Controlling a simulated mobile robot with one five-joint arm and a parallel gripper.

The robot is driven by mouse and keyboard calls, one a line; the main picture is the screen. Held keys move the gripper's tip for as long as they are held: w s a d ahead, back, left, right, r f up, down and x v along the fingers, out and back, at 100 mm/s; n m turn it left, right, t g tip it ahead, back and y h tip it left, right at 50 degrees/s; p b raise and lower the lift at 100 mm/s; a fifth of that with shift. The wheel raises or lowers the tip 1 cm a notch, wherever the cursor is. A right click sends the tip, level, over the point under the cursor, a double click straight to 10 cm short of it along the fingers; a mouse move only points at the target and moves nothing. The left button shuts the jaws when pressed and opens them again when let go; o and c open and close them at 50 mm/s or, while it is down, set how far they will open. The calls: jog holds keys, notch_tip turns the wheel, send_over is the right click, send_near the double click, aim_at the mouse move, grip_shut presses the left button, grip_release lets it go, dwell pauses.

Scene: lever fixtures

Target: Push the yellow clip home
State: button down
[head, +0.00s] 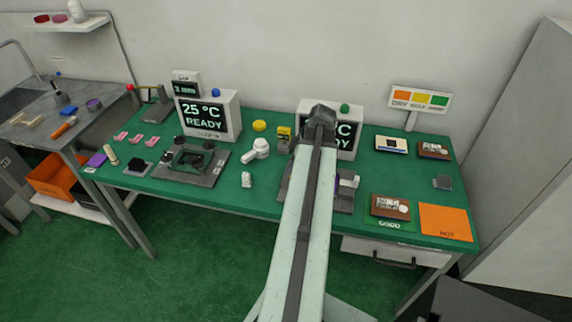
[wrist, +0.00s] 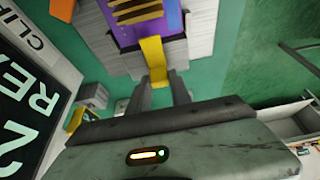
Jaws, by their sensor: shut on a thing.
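In the wrist view the yellow clip (wrist: 153,52) is a bent strip at the near edge of a purple part (wrist: 172,22) with gold-brown bars, set between grey blocks. My gripper (wrist: 159,82) has its two dark fingers on either side of the clip's lower end and is shut on it. The clip's upper end reaches the purple part; I cannot tell how far it is seated. In the head view my arm hides the clip and my gripper; only the edges of the dark fixture (head: 344,203) show beside the arm.
A display box (head: 347,143) stands behind the fixture, partly hidden by my arm. To the right are a brown board (head: 390,205) on a green "GOOD" mat and an orange "HOT" mat (head: 445,222).

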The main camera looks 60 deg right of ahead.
jog(key=shift+s+d, duration=0.3)
jog(key=shift+s, duration=0.45)
jog(key=shift+s+d, duration=0.25)
jog(key=shift+s, duration=0.5)
jog(key=c, duration=1.2)
grip_release()
jog(key=shift+s, duration=0.1)
jog(key=shift+o, duration=0.2)
jog(key=shift+r, duration=0.2)
jog(key=a+p+v, duration=0.1)
jog(key=p+v, duration=0.6)
jog(key=shift+d+r, duration=0.2)
jog(key=shift+d, duration=0.35)
